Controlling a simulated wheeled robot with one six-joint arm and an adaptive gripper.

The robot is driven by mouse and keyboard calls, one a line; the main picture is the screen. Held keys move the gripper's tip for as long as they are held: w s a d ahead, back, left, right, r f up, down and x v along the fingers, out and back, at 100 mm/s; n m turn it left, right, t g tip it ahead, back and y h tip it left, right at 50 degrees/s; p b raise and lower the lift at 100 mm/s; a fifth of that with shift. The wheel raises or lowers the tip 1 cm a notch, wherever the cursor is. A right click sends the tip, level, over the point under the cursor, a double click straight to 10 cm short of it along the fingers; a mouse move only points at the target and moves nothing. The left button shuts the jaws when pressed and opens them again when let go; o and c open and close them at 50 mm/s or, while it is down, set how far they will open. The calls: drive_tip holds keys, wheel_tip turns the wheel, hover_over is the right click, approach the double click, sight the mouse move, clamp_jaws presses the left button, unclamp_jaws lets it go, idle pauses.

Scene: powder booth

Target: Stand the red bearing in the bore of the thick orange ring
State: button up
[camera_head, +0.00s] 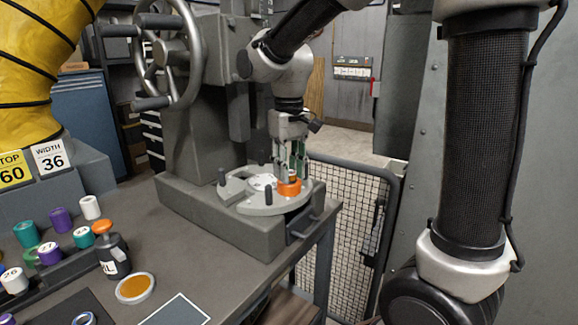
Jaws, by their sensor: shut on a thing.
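The thick orange ring (289,188) sits on the round grey plate of the machine, near the plate's right side. My gripper (291,170) points straight down directly above the ring, its fingertips close to the ring's top. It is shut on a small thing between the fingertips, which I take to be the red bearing. The fingers mostly hide it and its colour is hard to make out. I cannot tell whether it is inside the bore or just above it.
The round plate (245,207) carries dark upright pegs near the ring. A large handwheel (168,55) rises behind. Coloured cylinders (62,220), a dark bottle with an orange top (112,250) and an orange-filled dish (135,288) stand at left. A mesh barrier (340,215) is right of the table.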

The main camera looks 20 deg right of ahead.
drive_tip(key=shift+f, duration=0.35)
drive_tip(key=o, duration=1.1)
wheel_tip(320, 180, up, 12)
